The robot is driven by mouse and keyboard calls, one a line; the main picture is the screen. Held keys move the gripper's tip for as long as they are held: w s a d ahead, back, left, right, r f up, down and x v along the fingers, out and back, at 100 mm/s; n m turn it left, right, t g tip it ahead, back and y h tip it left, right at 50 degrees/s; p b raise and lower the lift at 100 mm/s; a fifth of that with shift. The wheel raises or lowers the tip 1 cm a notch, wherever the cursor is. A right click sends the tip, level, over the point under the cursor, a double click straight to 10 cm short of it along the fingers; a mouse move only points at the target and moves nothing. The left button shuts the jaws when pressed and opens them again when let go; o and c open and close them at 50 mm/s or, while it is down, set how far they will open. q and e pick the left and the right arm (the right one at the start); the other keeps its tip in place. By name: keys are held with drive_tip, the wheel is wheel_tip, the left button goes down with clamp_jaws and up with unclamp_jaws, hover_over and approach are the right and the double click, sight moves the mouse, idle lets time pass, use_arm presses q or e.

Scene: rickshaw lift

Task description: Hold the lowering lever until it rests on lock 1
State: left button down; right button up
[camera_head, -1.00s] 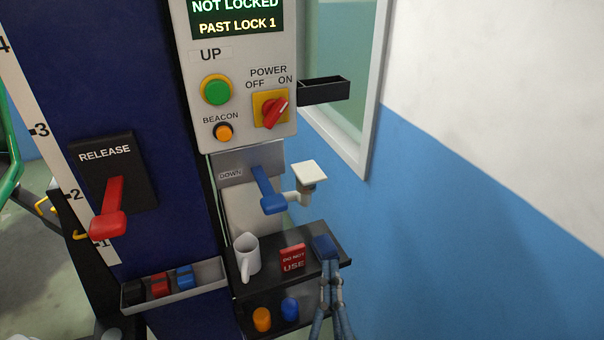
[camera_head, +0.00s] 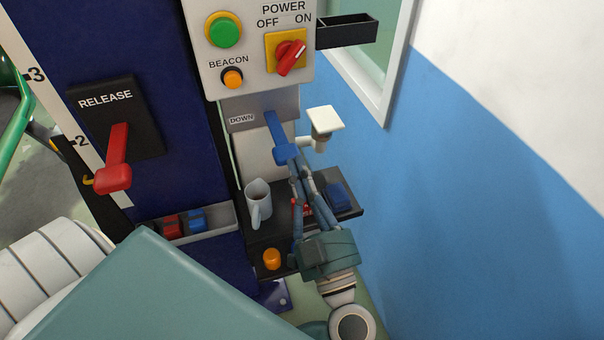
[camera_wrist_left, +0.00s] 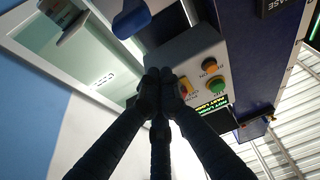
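The blue lowering lever (camera_head: 284,150) hangs from the grey DOWN plate (camera_head: 258,118) below the control box. My left gripper (camera_head: 296,163) is right at the lever's lower end, its fingertips just below the blue handle; I cannot tell whether they touch it. In the left wrist view its dark fingertips (camera_wrist_left: 162,78) come together, and no lever shows between them. The display (camera_wrist_left: 212,106) shows small in that view, too blurred to read surely; it is outside the head view. The lock itself is not visible. My right gripper is not in view.
A red RELEASE lever (camera_head: 116,165) is at left. A cream flat-topped piece (camera_head: 326,118) stands right of the blue lever. An orange knob (camera_head: 271,259) is below. The blue wall (camera_head: 470,220) bounds the right.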

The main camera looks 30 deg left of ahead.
sight(290, 156)
use_arm(q)
drive_tip(key=w+a+p, duration=0.1)
drive_tip(key=w+a, duration=0.1)
drive_tip(key=w+a+f+p, duration=0.1)
drive_tip(key=w+a, duration=0.1)
drive_tip(key=shift+a, duration=0.3)
drive_tip(key=shift+s+f, duration=0.1)
drive_tip(key=shift+f, duration=0.35)
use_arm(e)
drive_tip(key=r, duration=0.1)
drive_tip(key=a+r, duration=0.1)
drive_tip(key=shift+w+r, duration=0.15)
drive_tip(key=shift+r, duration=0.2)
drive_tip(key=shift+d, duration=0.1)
